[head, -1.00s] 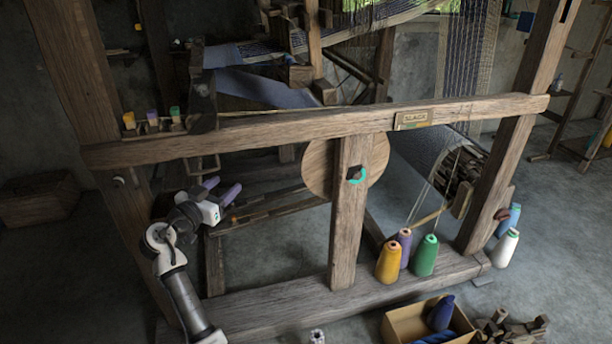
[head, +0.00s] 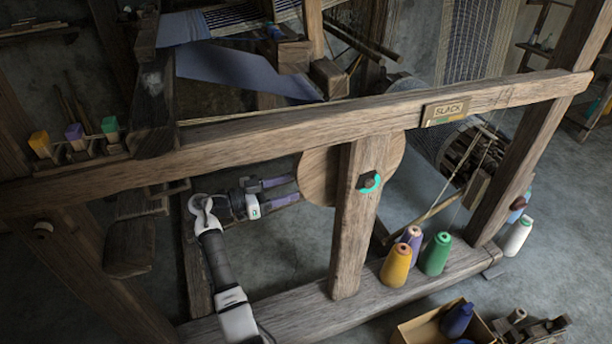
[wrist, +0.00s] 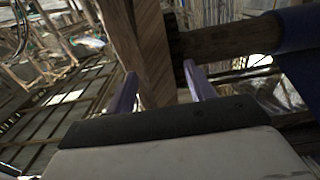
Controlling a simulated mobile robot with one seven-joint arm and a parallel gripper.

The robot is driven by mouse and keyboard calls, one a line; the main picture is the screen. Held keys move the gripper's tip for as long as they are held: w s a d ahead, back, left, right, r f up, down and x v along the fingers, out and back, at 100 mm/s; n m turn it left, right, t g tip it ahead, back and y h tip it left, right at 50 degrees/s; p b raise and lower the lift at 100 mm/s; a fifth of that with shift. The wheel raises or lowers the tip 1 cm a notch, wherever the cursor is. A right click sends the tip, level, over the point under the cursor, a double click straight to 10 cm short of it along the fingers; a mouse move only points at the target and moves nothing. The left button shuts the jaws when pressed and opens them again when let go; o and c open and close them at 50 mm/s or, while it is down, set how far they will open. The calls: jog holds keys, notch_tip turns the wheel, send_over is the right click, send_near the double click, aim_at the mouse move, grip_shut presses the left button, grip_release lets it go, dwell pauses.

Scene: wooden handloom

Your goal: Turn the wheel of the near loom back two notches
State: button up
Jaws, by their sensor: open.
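The wheel (head: 318,172) is a round wooden disc, partly hidden behind the loom's upright post (head: 352,235). A dark hub with a teal arc (head: 370,183) shows on the post's front. My gripper (head: 296,190) is open at the wheel's left edge, its purple fingers pointing right. In the wrist view, a wooden piece (wrist: 151,50), apparently the wheel's rim, stands between the spread fingers (wrist: 160,70). I cannot tell whether either finger touches it. A sign reading SLACK (head: 446,112) is on the top rail (head: 270,137).
Yellow (head: 397,266), purple and green (head: 435,255) thread cones stand on the lower beam right of the post. A cardboard box (head: 420,328) is on the floor at front right. Small coloured blocks (head: 75,136) sit at the left. The rail passes above my arm.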

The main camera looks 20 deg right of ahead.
aim_at(309, 183)
jog(key=d, duration=0.7)
jog(key=shift+p, duration=0.3)
jog(key=shift+c, duration=0.3)
grip_shut()
